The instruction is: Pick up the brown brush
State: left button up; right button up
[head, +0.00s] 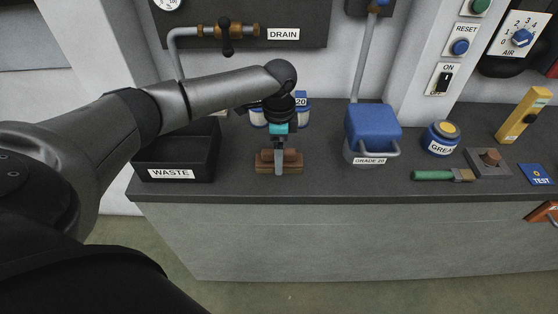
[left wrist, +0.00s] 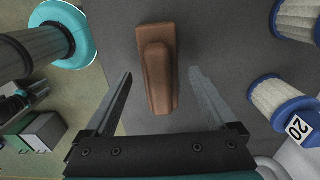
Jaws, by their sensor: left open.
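The brown brush (head: 293,163) lies on the dark counter, right of the waste bin. In the left wrist view the brush (left wrist: 158,60) is a long brown block with a narrower raised grip, in line with the gap between my jaws. My left gripper (head: 279,168) points down over it and hides part of it in the head view. In the left wrist view my left gripper (left wrist: 161,74) is open, with one finger on each side of the brush and a gap to each. My right gripper is not in view.
A black waste bin (head: 170,172) stands just left of the brush. White and blue filters (left wrist: 281,97) stand close behind it. A blue-lidded container (head: 372,127), grease tin (head: 441,138) and green-handled paintbrush (head: 432,175) are to the right. The counter's front edge is near.

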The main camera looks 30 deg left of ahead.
pick_arm(q)
jog(key=shift+c, duration=0.3)
jog(key=shift+r, duration=0.1)
grip_shut()
